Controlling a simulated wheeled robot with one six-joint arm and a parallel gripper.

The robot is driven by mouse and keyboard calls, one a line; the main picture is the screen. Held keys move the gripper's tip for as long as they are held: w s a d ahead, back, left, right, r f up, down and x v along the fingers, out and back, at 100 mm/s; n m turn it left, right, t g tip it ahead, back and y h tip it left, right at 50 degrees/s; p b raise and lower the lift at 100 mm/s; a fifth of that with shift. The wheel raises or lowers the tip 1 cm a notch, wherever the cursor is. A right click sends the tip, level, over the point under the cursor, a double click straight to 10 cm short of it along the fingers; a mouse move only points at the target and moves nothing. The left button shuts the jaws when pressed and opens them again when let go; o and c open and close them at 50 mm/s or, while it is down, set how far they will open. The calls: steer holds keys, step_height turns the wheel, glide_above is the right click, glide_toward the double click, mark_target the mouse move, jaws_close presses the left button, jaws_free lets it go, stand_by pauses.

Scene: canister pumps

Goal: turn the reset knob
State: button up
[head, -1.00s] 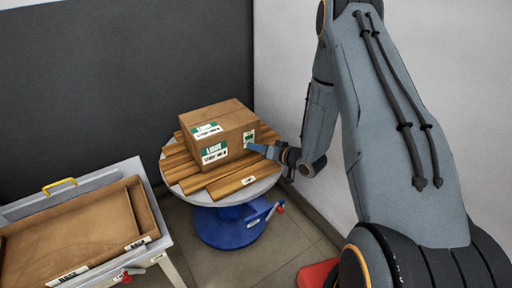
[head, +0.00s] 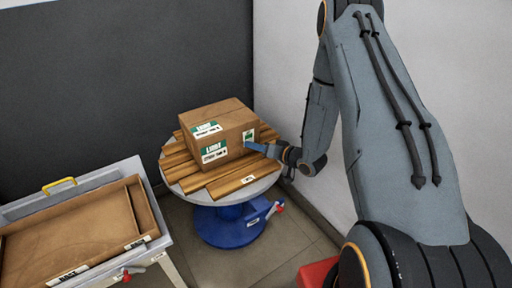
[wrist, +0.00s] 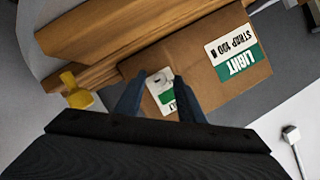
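No part labelled as a reset knob can be made out. A small red knob (head: 279,206) sits on a lever at the blue pedestal of the round table (head: 222,197). Another red knob (head: 126,277) is on the front of the left-hand table. My gripper (head: 252,147) is at the right side of the cardboard box (head: 217,131), above the planks. In the wrist view, its two blue fingers (wrist: 158,92) are apart in front of a white and green label on the box. I see nothing clearly held, and cannot tell whether the fingers touch the box.
Wooden planks (head: 237,182) lie under the box on the round table. A shallow brown tray (head: 70,235) rests on the table at left, near a yellow handle (head: 60,185). A red block (head: 316,273) is on the floor. Walls stand behind and to the right.

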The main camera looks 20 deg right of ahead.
steer(key=v, duration=0.7)
steer(key=shift+s+d+r, duration=0.1)
steer(key=shift+s+d, duration=0.1)
steer(key=shift+s, duration=0.15)
steer(key=s+d+r+n+g+h+p, duration=0.1)
steer(key=s+r+g+h+p, duration=0.25)
steer(key=r, duration=0.35)
steer(key=s+d+r+g+h+p, duration=0.1)
steer(key=s+r+g+h+p, duration=0.25)
steer(key=r, duration=0.45)
steer(key=s+a+r+g+p, duration=0.1)
steer(key=s+a+r, duration=0.1)
steer(key=s+r, duration=0.2)
steer(key=s+a+r+g+p, duration=0.1)
steer(key=s+r, duration=0.3)
steer(key=s, duration=0.6)
steer(key=s+a+r+g+p, duration=0.1)
steer(key=s+a+r+g, duration=0.2)
steer(key=s, duration=0.5)
steer(key=shift+a+r+h, duration=0.3)
steer(key=shift+a+r, duration=0.1)
steer(key=shift+a, duration=0.05)
